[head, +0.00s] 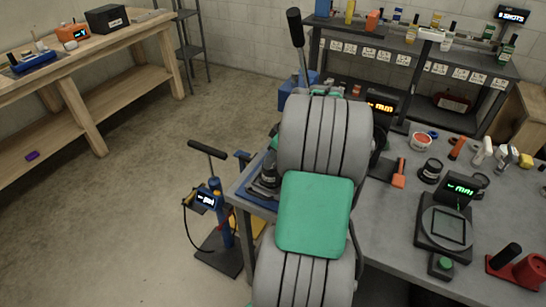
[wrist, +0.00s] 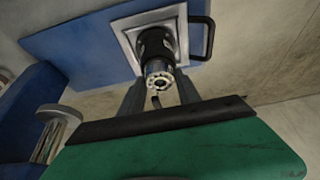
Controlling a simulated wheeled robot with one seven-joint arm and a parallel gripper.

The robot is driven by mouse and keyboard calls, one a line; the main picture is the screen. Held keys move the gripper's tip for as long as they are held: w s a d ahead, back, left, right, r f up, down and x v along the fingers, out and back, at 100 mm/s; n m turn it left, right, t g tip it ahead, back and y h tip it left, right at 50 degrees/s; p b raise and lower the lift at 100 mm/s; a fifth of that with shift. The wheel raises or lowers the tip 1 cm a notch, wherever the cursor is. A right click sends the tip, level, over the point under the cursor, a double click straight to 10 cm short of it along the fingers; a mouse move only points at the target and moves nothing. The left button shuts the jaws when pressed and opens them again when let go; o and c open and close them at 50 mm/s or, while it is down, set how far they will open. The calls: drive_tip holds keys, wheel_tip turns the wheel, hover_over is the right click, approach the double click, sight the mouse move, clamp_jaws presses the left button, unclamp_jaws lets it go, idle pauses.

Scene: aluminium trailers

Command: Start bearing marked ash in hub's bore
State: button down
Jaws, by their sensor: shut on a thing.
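In the wrist view, my gripper (wrist: 158,92) points at a dark cylindrical hub (wrist: 153,42) on a square grey plate (wrist: 124,38). A small shiny ring with balls, the bearing (wrist: 160,81), shows between my fingertips, in line with the hub's near end. My gripper looks shut on the bearing. I cannot tell whether it touches the hub or how deep it sits, and no ash mark is readable. In the head view, my own arm hides the gripper and bearing. A dark cylinder stands on a blue tray (head: 259,201) at the bench's left edge.
The grey bench (head: 400,225) carries a scale (head: 444,229), a red stand (head: 519,270), a red-and-white tub (head: 421,141) and an orange tool (head: 399,173). A blue pump (head: 218,205) stands on the floor at left. In the wrist view, a metal spool (wrist: 55,126) is at left.

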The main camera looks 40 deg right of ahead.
drive_tip(key=shift+f+b, duration=0.3)
drive_tip(key=shift+f, duration=0.2)
drive_tip(key=c, duration=0.8)
unclamp_jaws()
drive_tip(key=shift+o, duration=0.2)
drive_tip(key=shift+r, duration=0.1)
drive_tip(key=v, duration=0.7)
drive_tip(key=shift+r, duration=0.35)
drive_tip(key=shift+s, duration=0.15)
